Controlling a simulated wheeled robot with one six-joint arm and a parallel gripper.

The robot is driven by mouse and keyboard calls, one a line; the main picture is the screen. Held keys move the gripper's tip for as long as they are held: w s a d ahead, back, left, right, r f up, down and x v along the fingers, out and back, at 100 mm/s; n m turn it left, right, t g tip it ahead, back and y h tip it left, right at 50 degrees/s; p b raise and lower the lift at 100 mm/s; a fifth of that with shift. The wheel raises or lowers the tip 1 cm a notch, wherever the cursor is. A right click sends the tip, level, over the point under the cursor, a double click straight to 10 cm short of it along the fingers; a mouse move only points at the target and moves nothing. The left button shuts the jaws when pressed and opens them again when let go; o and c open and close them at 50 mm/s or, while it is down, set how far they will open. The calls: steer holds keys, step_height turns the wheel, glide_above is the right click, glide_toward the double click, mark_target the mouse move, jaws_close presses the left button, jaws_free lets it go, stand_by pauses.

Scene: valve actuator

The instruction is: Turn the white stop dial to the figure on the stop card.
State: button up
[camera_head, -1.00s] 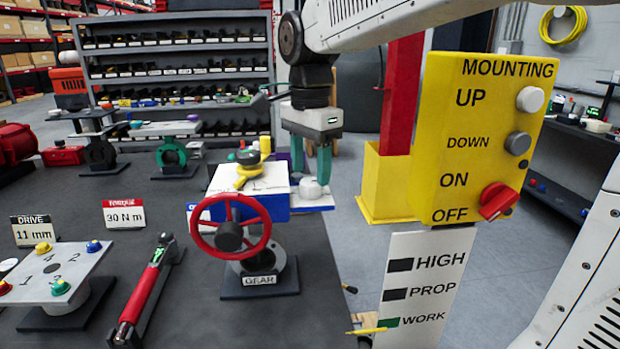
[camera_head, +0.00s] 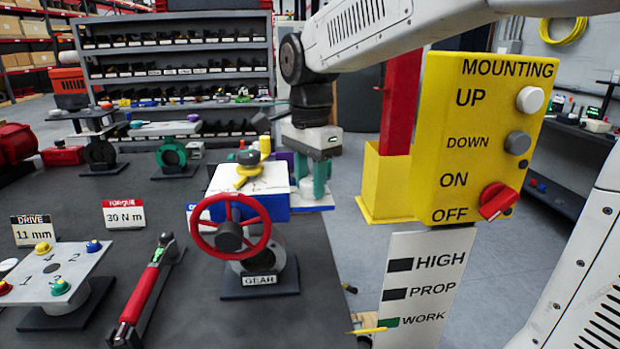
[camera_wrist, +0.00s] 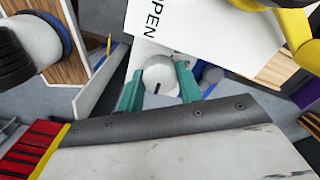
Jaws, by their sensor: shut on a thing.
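The white stop dial (camera_wrist: 160,74) has a short dark mark on its face in the wrist view. The green fingers of my gripper (camera_wrist: 158,90) are shut on it, one on each side. In the head view my gripper (camera_head: 314,182) points down at the right side of the blue and white actuator box (camera_head: 262,202), and the dial is mostly hidden by the fingers. No figure on the dial's scale can be read. A small blue-topped card (camera_head: 192,207) shows behind the handwheel; its figure is hidden, and I cannot tell if it is the stop card.
A red handwheel (camera_head: 231,228) stands in front of the box, with a yellow pointer (camera_head: 248,175) on top. A torque wrench (camera_head: 146,292) and a numbered plate (camera_head: 52,268) lie left. The yellow mounting panel (camera_head: 480,140) stands right.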

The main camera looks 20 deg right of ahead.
steer(key=shift+n, duration=0.4)
steer(key=n, duration=0.4)
steer(key=shift+n, duration=0.4)
steer(key=n, duration=1.2)
steer(key=shift+r+n, duration=0.1)
steer(key=shift+n, duration=0.3)
steer(key=n, duration=0.5)
steer(key=o, duration=1)
